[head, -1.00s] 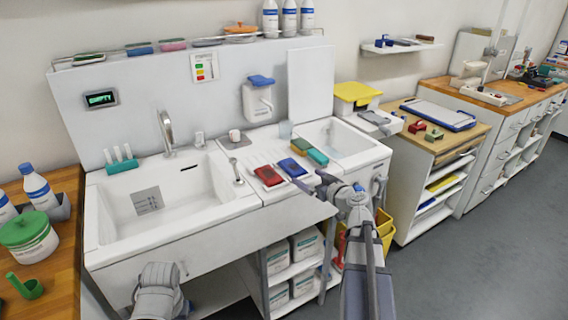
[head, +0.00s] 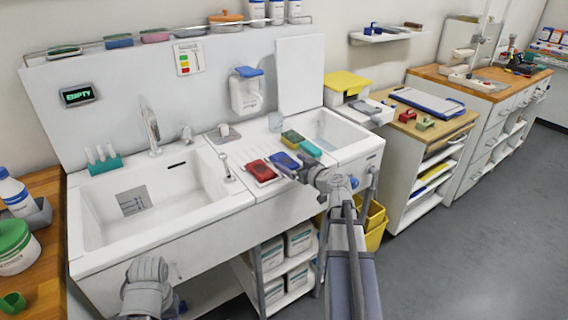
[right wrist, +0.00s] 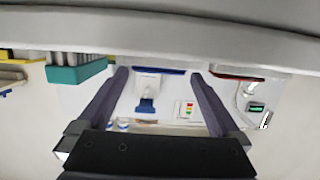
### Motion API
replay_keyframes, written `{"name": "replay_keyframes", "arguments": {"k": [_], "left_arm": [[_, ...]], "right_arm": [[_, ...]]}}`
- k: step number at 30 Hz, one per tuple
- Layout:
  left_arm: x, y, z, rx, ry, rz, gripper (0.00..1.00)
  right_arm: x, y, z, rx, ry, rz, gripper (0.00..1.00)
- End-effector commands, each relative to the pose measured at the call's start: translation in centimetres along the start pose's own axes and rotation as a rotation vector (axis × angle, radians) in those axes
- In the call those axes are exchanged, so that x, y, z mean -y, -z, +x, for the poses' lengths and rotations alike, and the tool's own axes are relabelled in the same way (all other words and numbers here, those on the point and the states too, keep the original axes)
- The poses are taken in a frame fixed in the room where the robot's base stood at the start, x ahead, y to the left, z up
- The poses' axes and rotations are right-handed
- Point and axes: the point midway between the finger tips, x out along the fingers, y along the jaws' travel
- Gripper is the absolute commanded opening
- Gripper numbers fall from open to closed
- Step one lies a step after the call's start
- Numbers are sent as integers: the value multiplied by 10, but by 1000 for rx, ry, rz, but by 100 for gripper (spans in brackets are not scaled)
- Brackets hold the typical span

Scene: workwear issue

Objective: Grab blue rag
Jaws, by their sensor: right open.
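The blue rag (head: 284,162) lies on the ribbed drainboard between the two sinks, just beyond my right gripper (head: 297,171). In the right wrist view, which is upside down, a dark blue edge (right wrist: 160,70), apparently the rag, shows between the fingertips. The jaws (right wrist: 165,85) are open and empty, with one finger on each side of that edge; I cannot tell if they touch it. A red item (head: 260,170) lies close to the left of the blue rag. Only part of my left arm shows at the lower left; its gripper is out of view.
A green-and-yellow item (head: 292,137) and a teal one (head: 311,148) lie just behind and right of the rag. A large sink (head: 165,200) is to the left, a small basin (head: 335,128) to the right.

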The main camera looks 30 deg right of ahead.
Motion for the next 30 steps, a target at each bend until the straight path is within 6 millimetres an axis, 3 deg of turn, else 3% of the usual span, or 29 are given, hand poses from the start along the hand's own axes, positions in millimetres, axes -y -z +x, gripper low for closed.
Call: {"name": "replay_keyframes", "arguments": {"k": [10, 18, 30], "left_arm": [[-1, 1, 15, 0, 0, 0, 50], [-1, 1, 15, 0, 0, 0, 50], [-1, 1, 15, 0, 0, 0, 50]], "right_arm": [[-1, -6, 47, 0, 3, 1, 100], [0, -5, 48, 0, 0, 1, 99], [0, -5, 48, 0, 1, 1, 54]]}}
